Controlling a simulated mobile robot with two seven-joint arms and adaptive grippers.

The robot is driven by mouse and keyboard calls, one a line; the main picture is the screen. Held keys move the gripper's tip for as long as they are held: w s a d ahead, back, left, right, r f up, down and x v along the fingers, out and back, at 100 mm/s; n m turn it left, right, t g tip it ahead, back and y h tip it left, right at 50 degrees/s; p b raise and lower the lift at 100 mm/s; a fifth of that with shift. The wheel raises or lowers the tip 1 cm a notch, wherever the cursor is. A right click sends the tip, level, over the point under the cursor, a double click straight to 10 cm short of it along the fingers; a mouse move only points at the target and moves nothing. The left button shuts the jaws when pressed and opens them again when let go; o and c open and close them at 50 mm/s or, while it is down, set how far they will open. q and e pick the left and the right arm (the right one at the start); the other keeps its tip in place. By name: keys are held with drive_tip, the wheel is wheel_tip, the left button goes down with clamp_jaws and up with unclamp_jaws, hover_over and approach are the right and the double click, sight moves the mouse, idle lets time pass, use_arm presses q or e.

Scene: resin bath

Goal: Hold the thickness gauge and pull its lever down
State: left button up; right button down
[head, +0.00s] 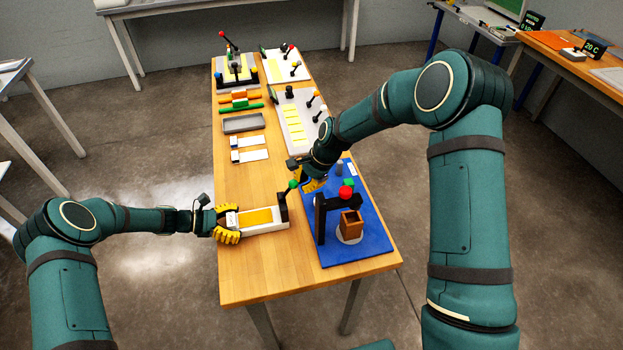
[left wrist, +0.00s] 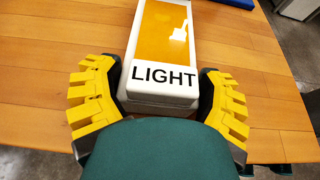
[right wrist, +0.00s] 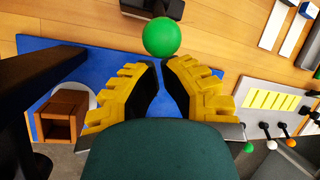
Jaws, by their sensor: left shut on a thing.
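The thickness gauge appears to be the white box (head: 272,229) with an orange panel, lying on the wooden table; it reads LIGHT in the left wrist view (left wrist: 162,88). At its right end stands a black post with a lever ending in a green ball (head: 293,184). My left gripper (head: 236,222) is shut on the box's left end, a finger on each long side. My right gripper (head: 311,184) is partly open and empty, just right of the green ball. In the right wrist view the green ball (right wrist: 162,37) lies just beyond the fingertips, not between them.
A blue mat (head: 372,243) at right bears a black frame (head: 321,222) with a red ball (head: 346,193) and a brown open block (head: 351,224). White panels with levers (head: 297,128), a grey tray (head: 243,123) and white strips (head: 254,155) lie farther back. The table's front left is clear.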

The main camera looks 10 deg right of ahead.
use_arm(q)
drive_tip(key=shift+w, duration=0.1)
use_arm(e)
drive_tip(key=shift+a+r+h, duration=0.55)
drive_tip(key=shift+r+h, duration=0.05)
drive_tip(key=shift+h, duration=0.4)
idle(0.5)
use_arm(q)
drive_tip(key=shift+d, duration=0.1)
use_arm(e)
drive_tip(key=a+h, duration=0.1)
drive_tip(key=a+r+h, duration=0.1)
drive_tip(key=h, duration=0.1)
drive_tip(key=a+r+h, duration=0.1)
drive_tip(key=shift+n+h, duration=0.3)
drive_tip(key=shift+h, duration=0.1)
drive_tip(key=a+h, duration=0.1)
drive_tip(key=h, duration=0.1)
drive_tip(key=a+h, duration=0.1)
drive_tip(key=h, duration=0.1)
drive_tip(key=a+h, duration=0.1)
drive_tip(key=shift+a+r+h, duration=0.25)
drive_tip(key=shift+r+h, duration=0.15)
drive_tip(key=shift+a, duration=0.6)
